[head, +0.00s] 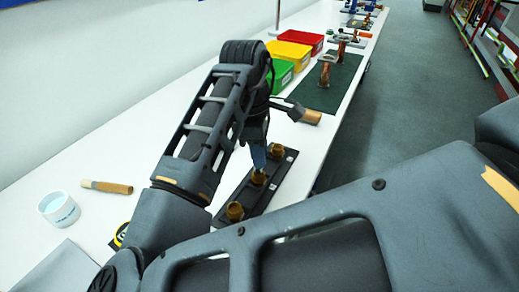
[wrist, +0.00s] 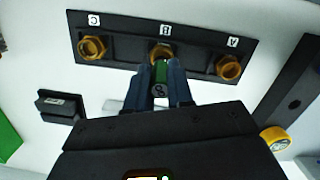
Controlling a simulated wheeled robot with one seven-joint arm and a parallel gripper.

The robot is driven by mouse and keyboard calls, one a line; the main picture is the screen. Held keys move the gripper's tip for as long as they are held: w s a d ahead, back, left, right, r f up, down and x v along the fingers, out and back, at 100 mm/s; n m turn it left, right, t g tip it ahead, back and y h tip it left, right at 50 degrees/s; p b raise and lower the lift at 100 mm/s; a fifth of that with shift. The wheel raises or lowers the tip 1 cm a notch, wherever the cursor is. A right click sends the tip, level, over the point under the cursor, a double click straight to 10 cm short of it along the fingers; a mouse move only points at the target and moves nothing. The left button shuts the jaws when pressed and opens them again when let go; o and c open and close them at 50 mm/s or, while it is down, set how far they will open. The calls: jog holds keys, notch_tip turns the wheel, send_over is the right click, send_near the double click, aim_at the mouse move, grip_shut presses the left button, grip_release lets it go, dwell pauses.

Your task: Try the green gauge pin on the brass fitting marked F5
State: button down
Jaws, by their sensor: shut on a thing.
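A dark plate (wrist: 125,52) carries three brass fittings in a row. White tags beside them look like C, B and A; I see no F5. The C fitting (wrist: 92,47) and A fitting (wrist: 229,67) are clear of my gripper. My gripper (wrist: 162,80) is shut on a green gauge pin (wrist: 160,72) in front of the middle fitting (wrist: 160,51). The pin's near end is grey with a dark mark. In the head view my gripper (head: 258,156) points down just over the middle fitting (head: 258,178). I cannot tell whether the pin's tip is inside it.
A white cup (head: 58,208) and a wooden-handled tool (head: 107,187) lie left on the white bench. Green (head: 281,76), yellow (head: 289,55) and red (head: 302,41) bins stand beyond my arm beside a green mat (head: 318,98). A small dark block (wrist: 60,107) is near the plate.

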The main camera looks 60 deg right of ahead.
jog(key=shift+f+b, duration=0.6)
jog(key=shift+f, duration=0.65)
dwell(0.7)
jog(key=shift+r, duration=0.2)
dwell(0.5)
jog(key=shift+r+p, duration=0.35)
jog(key=shift+p, duration=0.1)
jog(key=shift+r+p, duration=0.5)
jog(key=shift+r, duration=0.15)
jog(key=shift+r, duration=3)
